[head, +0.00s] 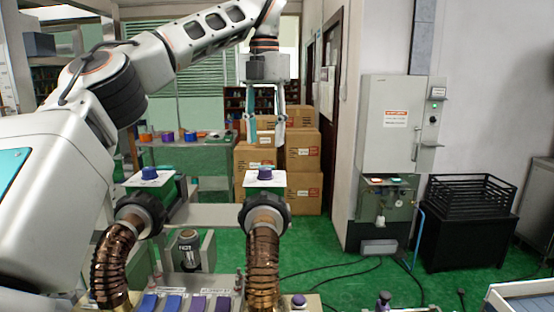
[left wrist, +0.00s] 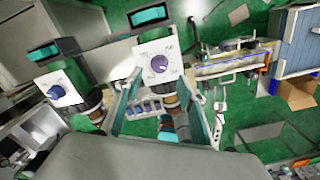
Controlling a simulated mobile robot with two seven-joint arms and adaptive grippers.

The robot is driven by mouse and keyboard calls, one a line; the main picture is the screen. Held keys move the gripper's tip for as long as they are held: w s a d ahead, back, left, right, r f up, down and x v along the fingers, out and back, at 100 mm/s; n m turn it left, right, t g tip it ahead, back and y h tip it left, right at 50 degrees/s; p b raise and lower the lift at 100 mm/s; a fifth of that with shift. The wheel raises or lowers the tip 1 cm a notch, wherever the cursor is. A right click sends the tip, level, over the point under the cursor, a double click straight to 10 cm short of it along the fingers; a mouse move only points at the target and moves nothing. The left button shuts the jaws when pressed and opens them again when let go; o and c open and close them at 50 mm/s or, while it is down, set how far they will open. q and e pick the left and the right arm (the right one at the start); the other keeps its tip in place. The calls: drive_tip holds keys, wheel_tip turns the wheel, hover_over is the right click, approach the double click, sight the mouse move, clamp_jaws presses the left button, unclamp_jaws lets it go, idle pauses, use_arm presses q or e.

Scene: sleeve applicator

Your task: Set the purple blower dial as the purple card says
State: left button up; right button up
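The purple dial (head: 265,173) sits on a white plate atop the right-hand blower. In the left wrist view the purple dial (left wrist: 160,64) shows from above on its marked plate, and its setting is too small to read. A blue dial (head: 150,173) sits on the left-hand blower, also in the left wrist view (left wrist: 57,92). My left gripper (head: 266,145) points down above the purple dial, apart from it. Its fingers are spread and empty, and in the left wrist view (left wrist: 162,78) they flank the dial. I cannot make out a purple card. My right gripper is out of view.
Black collars and ribbed copper hoses (head: 263,262) carry the dials. Blue and purple pieces (head: 172,303) line the front edge. Cardboard boxes (head: 303,150) stand behind, a grey cabinet (head: 388,125) and black crate (head: 470,196) at right. Cables cross the green floor.

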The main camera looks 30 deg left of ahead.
sight(265, 168)
use_arm(q)
wheel_tip(265, 168, down, 8)
drive_tip(key=shift+s+r, duration=0.1)
drive_tip(key=shift+r, duration=0.05)
idle(0.3)
drive_tip(key=c, duration=1.1)
